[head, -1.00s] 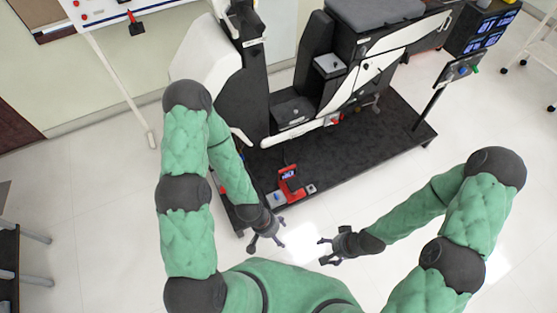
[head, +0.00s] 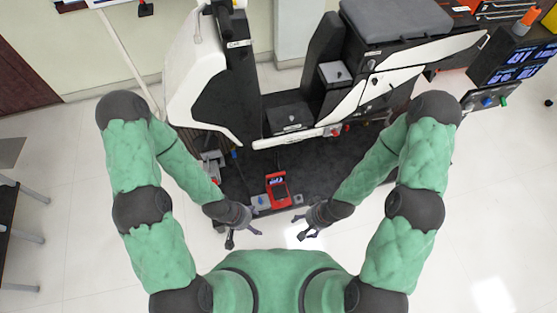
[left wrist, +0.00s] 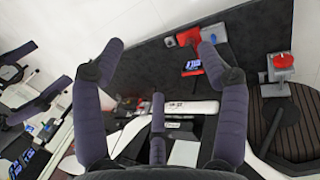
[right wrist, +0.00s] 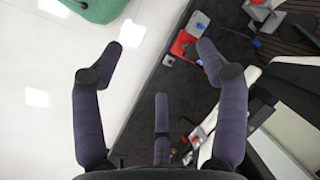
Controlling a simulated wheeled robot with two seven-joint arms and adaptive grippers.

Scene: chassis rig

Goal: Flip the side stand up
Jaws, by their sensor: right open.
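The scooter-like chassis (head: 295,138) stands upright on a dark platform (head: 310,172) ahead of me. I cannot clearly make out its side stand; small red and metal parts (head: 335,130) show at its lower edge, and my right arm covers part of the area behind them. My left gripper (head: 244,236) is open and empty near the platform's front edge. Its spread fingers show in the left wrist view (left wrist: 160,58). My right gripper (head: 304,226) is open and empty, a little to the right of the left one. Its fingers are spread in the right wrist view (right wrist: 160,58). Neither touches the chassis.
A red device with a small screen (head: 277,188) sits at the platform's front edge, just beyond my grippers. A red knob on a grey mount (left wrist: 281,62) stands on the platform. Dark equipment with screens (head: 520,62) is at the right.

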